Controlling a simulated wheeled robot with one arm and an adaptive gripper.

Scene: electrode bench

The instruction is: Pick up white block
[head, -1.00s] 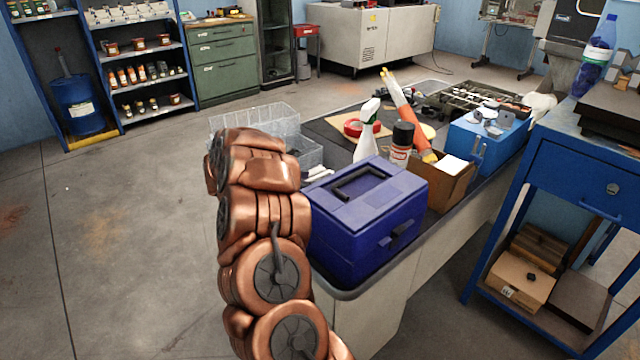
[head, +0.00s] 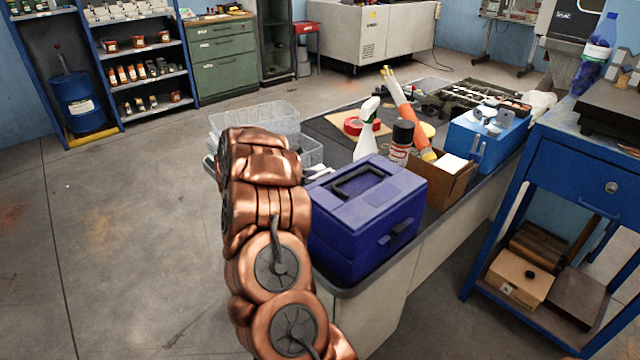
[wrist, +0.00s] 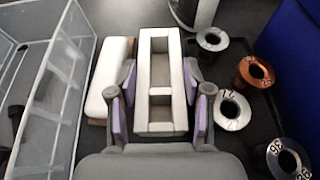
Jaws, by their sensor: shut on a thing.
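In the wrist view, a white block (wrist: 143,101) with a long open slot divided by a crossbar sits between the fingers of my gripper (wrist: 160,88). The gripper is shut on it, with purple pads at its two sides. A second, plain white block (wrist: 110,75) with a brownish lower edge lies just left of it, outside the fingers. In the head view my copper arm hides the gripper and the held block. I cannot tell whether the held block touches the bench.
A clear bin (wrist: 62,75) stands at left in the wrist view. Several numbered ring-shaped pieces (wrist: 231,110) stand at right, near a blue toolbox (head: 365,222). A spray bottle (head: 366,135) stands behind. The bench's front edge (head: 345,291) is close to my arm.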

